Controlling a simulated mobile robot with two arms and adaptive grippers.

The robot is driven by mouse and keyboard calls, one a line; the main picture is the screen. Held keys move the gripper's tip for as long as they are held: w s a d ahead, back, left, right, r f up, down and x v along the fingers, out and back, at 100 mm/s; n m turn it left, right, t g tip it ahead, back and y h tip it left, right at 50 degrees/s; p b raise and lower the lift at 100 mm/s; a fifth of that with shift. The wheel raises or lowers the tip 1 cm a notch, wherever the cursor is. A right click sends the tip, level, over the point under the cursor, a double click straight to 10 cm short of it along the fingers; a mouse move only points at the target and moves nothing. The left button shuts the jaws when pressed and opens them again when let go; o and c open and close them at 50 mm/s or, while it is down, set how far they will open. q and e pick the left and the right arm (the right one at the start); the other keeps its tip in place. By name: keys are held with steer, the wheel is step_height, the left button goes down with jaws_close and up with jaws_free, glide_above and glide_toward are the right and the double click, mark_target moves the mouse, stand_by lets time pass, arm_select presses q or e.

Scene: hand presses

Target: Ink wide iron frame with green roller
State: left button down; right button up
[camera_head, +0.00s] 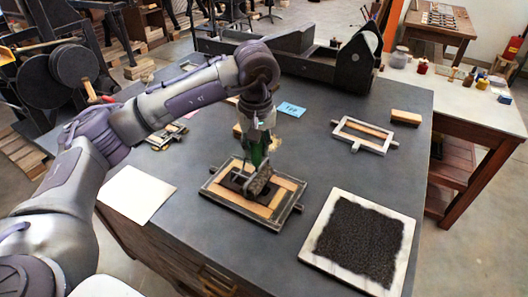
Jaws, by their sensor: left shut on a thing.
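My left gripper (258,136) is shut on the green handle (258,153) of a roller and holds it upright, pointing down. The grey, dark-speckled roller head (259,181) is over the middle of a wide dark iron frame (287,218). Pale wooden bars and a dark block fill this frame, which lies flat on the table. The roller seems to be on or just above the dark block; I cannot tell whether it touches. The roller hides part of the block. My right gripper is out of view.
A white-edged slab (385,286) with a black inked surface lies at the front right. A smaller grey frame (379,149) lies at the back right. A white sheet (137,194) lies left, a blue card (292,109) behind. A dark press bed (300,68) borders the back.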

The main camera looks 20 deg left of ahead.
arm_select(q)
steer(key=a+b, duration=0.1)
steer(key=a, duration=0.7)
steer(key=shift+w+a+b, duration=0.3)
steer(key=shift+w+b, duration=0.05)
steer(key=shift+b, duration=0.05)
stand_by(0.4)
steer(key=shift+r, duration=0.1)
step_height(320, 180, up, 5)
steer(key=p, duration=0.3)
steer(key=shift+p, duration=0.35)
stand_by(0.5)
